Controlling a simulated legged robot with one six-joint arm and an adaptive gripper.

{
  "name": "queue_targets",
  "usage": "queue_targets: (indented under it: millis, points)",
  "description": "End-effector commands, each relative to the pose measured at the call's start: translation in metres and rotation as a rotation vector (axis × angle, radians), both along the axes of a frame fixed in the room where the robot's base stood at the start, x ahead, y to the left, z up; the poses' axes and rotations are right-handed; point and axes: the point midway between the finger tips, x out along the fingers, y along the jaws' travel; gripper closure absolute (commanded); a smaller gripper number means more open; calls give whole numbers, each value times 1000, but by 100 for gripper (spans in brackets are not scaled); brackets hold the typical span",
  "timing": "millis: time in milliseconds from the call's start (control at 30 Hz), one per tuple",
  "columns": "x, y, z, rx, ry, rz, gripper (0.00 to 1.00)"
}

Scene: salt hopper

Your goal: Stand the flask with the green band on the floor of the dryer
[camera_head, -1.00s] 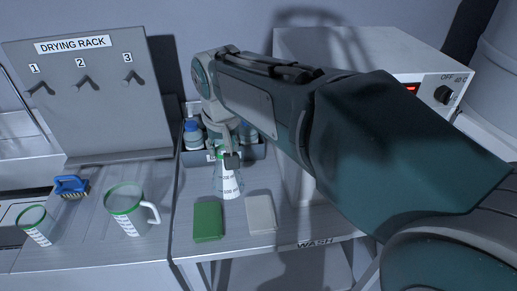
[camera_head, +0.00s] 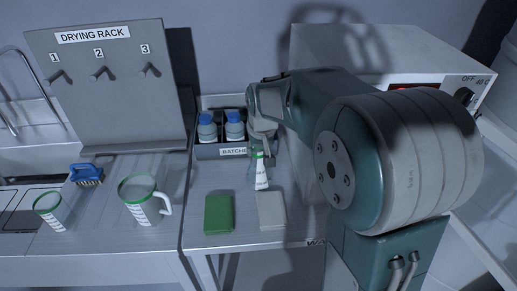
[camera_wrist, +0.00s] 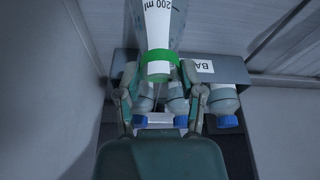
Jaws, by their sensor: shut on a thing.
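The flask with the green band (camera_head: 261,173) is clear with white graduation marks and stands about upright at the bench, behind the grey pad. In the wrist view its green band (camera_wrist: 160,66) and "200 ml" mark show. My gripper (camera_head: 264,146) is shut on the flask near its band, with one finger on each side in the wrist view (camera_wrist: 158,76). Whether its base touches the bench is unclear. The dryer (camera_head: 350,48) is the pale box at the back right, with a red display and a dial. My arm hides most of its front, and its floor is not visible.
A grey crate (camera_head: 209,151) with several blue-capped bottles stands just behind the flask. A green pad (camera_head: 218,214) and a grey pad (camera_head: 271,211) lie in front. Left are a green-rimmed jug (camera_head: 139,202), a beaker (camera_head: 52,211), a blue brush (camera_head: 87,174) and the drying rack (camera_head: 110,95).

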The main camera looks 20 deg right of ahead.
Motion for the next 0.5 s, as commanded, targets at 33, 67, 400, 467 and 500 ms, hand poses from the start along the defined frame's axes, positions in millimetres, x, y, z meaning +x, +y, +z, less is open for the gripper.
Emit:
queue_targets:
  millis: [33, 67, 400, 467, 500]
  points:
    - [0, 0, -1, 0, -1, 0, 100]
    - [0, 0, -2, 0, -1, 0, 100]
    - [0, 0, -3, 0, 0, 0, 19]
    - [0, 0, -3, 0, 0, 0, 16]
    - [0, 0, -3, 0, 0, 0, 16]
